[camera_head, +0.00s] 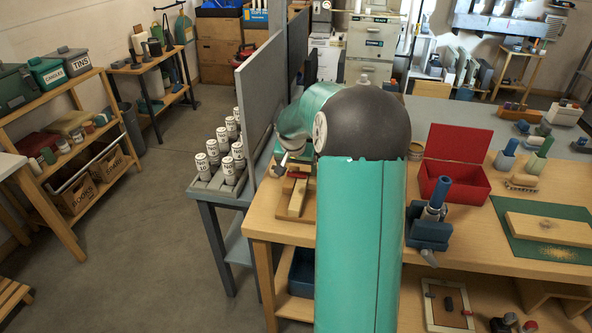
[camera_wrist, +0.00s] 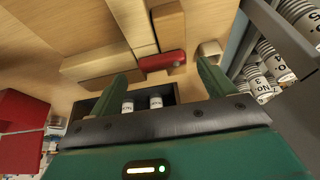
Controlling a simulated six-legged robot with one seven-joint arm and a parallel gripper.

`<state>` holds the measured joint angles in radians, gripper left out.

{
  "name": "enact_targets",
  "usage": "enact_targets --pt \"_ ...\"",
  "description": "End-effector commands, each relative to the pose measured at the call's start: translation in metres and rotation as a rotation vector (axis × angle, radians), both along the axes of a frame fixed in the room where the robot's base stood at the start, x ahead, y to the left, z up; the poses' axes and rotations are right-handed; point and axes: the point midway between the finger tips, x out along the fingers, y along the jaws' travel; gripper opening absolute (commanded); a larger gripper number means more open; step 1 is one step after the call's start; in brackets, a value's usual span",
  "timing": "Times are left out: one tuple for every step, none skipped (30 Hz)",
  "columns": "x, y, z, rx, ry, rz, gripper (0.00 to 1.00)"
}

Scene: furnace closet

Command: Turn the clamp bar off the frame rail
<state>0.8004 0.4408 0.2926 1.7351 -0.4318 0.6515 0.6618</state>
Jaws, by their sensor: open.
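A small wooden frame fixture (camera_head: 296,196) sits on the left end of the wooden bench, with a red bar (camera_head: 298,174) across its far part. In the wrist view the red bar (camera_wrist: 162,60), which looks like the clamp bar, lies at the end of the light wooden rails (camera_wrist: 134,24). My gripper (camera_wrist: 164,76) is open, its two green fingers wide apart and empty. The red bar shows beyond and between the fingertips; I cannot tell the exact gap. In the head view my arm hides most of the gripper and part of the fixture.
A grey upright panel (camera_head: 260,92) and a rack of white numbered cylinders (camera_head: 222,160) stand left of the fixture. An open red box (camera_head: 455,165) and a blue-handled tool (camera_head: 437,194) are to the right. A pale block (camera_wrist: 210,50) is beside the right finger.

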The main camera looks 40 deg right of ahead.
Motion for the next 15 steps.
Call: enact_targets --pt "0.003 -0.001 -0.008 0.001 0.002 0.002 0.82" --pt "0.004 -0.002 -0.011 0.001 0.002 0.002 0.82" --pt "0.005 -0.003 -0.015 0.002 0.002 0.002 0.82" --pt "0.006 -0.004 -0.017 0.001 0.001 0.003 0.82" --pt "0.007 -0.004 -0.018 0.001 0.001 0.003 0.82" --pt "0.008 -0.005 -0.020 0.000 0.000 0.003 0.82" --pt "0.008 -0.005 -0.020 0.000 0.000 0.003 0.82" --pt "0.009 -0.005 -0.021 0.000 -0.001 0.004 0.82" --pt "0.009 -0.005 -0.021 0.000 -0.001 0.004 0.82" --pt "0.009 -0.005 -0.022 0.000 -0.001 0.004 0.82" --pt "0.009 -0.005 -0.021 0.000 -0.001 0.004 0.82" --pt "0.009 -0.005 -0.021 0.000 -0.001 0.004 0.82" --pt "0.009 -0.005 -0.021 0.000 -0.001 0.004 0.82" --pt "0.009 -0.005 -0.021 0.000 -0.001 0.004 0.82" --pt "0.009 -0.005 -0.021 0.000 -0.001 0.004 0.78"
